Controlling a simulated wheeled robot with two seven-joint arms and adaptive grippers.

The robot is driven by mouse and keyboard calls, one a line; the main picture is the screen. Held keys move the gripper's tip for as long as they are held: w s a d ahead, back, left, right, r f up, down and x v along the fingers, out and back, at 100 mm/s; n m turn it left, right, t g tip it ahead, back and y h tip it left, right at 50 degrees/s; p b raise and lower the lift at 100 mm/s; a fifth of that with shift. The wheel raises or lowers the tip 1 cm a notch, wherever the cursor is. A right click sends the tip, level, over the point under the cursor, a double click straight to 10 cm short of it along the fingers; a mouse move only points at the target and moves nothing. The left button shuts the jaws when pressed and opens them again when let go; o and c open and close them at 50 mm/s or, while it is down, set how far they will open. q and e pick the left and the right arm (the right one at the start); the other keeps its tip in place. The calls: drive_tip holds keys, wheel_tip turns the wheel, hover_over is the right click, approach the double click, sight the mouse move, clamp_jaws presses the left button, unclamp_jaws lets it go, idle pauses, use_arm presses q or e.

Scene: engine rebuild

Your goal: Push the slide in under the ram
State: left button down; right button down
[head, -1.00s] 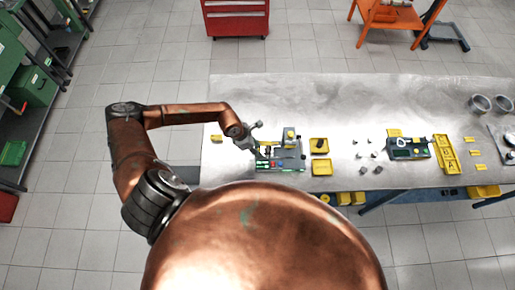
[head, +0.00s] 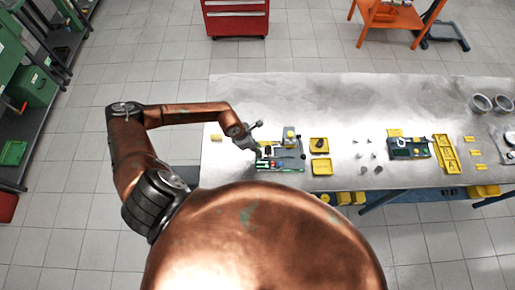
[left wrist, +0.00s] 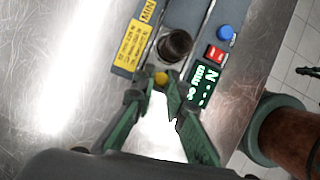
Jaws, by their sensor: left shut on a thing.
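The press unit (head: 281,160) is a grey and green bench device near the table's left end. In the left wrist view its grey body (left wrist: 190,14) carries a dark round part (left wrist: 176,45), which may be the ram. A yellow knob (left wrist: 160,78), apparently the slide's end, sits just below that part. My left gripper (head: 257,148) is at the unit's left side. In the left wrist view its green fingers (left wrist: 162,92) meet at the knob and are shut on it. The rest of the slide is hidden or hard to make out. My right gripper is not in view.
The unit has a lit display (left wrist: 203,84), a red button (left wrist: 215,54) and a blue button (left wrist: 226,32). Yellow bins (head: 321,168) stand right of it. Small metal parts (head: 365,155) and a second green device (head: 408,150) lie farther right. The table's back is clear.

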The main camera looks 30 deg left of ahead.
use_arm(q)
drive_tip(key=w+d+b, duration=0.1)
drive_tip(key=d, duration=0.1)
drive_tip(key=w+d+b, duration=0.1)
drive_tip(key=w+d, duration=0.1)
drive_tip(key=d, duration=0.1)
drive_tip(key=w+d+b, duration=0.1)
drive_tip(key=w+d, duration=0.1)
drive_tip(key=d, duration=0.1)
drive_tip(key=shift+r, duration=0.1)
drive_tip(key=c, duration=1.9)
unclamp_jaws()
drive_tip(key=shift+w+d, duration=0.1)
drive_tip(key=shift+d, duration=0.05)
drive_tip(key=shift+c, duration=0.2)
drive_tip(key=shift+a+r, duration=0.1)
drive_tip(key=shift+a, duration=0.1)
drive_tip(key=v, duration=1.1)
drive_tip(key=shift+s+a+r, duration=0.15)
drive_tip(key=shift+s+r, duration=0.15)
